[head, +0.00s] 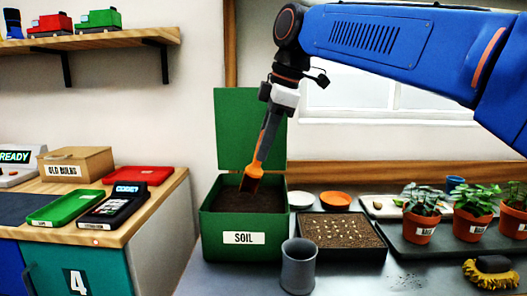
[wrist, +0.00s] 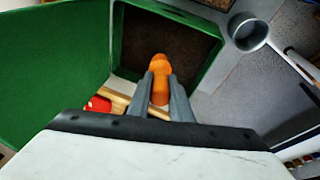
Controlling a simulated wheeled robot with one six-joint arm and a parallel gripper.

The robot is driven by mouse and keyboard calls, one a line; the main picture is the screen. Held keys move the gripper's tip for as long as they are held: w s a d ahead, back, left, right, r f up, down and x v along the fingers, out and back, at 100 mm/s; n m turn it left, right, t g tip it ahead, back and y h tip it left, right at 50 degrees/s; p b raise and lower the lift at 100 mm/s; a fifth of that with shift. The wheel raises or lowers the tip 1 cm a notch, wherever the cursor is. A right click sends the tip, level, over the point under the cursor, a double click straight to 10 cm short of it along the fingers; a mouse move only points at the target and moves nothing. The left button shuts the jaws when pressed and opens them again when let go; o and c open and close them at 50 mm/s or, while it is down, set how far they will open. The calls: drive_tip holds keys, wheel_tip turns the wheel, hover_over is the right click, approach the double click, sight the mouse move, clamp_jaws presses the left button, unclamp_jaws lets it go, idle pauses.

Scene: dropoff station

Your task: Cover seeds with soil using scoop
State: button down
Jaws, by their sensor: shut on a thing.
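The orange scoop (head: 251,179) is gripped near its top, and its lower end is at the soil in the open green soil bin (head: 240,248). Whether it is sunk in the soil is hard to tell. My gripper (head: 261,155) is shut on it, over the bin. In the wrist view the scoop's orange handle (wrist: 160,78) shows between my fingers (wrist: 160,82), in front of the dark soil (wrist: 185,42). The black seed tray (head: 345,253) stands right of the bin, with pale seeds (head: 340,230) in rows on brown soil.
A grey cup (head: 298,268) stands in front, between bin and tray. The bin's raised lid (head: 245,128) stands behind it. A white dish (head: 301,199) and an orange dish (head: 335,200) sit behind the tray.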

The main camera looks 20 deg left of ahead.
drive_tip(key=shift+r, duration=2.55)
drive_tip(key=shift+d, duration=0.1)
